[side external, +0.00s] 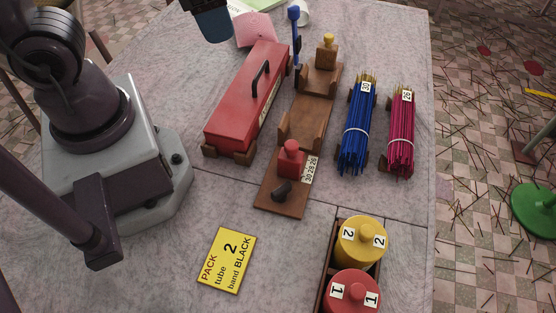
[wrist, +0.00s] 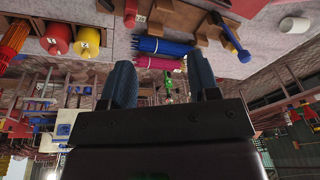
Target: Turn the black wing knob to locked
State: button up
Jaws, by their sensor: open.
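The black wing knob (side external: 282,190) is on the near end of a wooden stand (side external: 290,207), just in front of a red block (side external: 290,158). It points obliquely across the board. In the side view only a blue-grey finger end (side external: 212,24) shows at the top, well apart from the knob. Any lock marking is too small to read.
A long red box (side external: 248,98) with a black handle lies left of the stand. Blue (side external: 357,135) and magenta (side external: 401,135) stick bundles lie right. A blue-knobbed lever (side external: 294,14) stands behind. Yellow (side external: 360,240) and red (side external: 352,291) canisters and a yellow card (side external: 227,260) are in front.

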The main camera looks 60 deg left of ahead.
jog(key=w+d+f+m+g+y, duration=0.2)
jog(key=w+d+f+m+g, duration=0.1)
jog(key=d+f+m, duration=0.4)
jog(key=m+y, duration=0.2)
jog(key=m, duration=0.4)
send_near(283, 189)
jog(key=x, duration=0.9)
jog(key=shift+f, duration=0.2)
jog(key=c, duration=0.6)
jog(key=shift+c, duration=0.2)
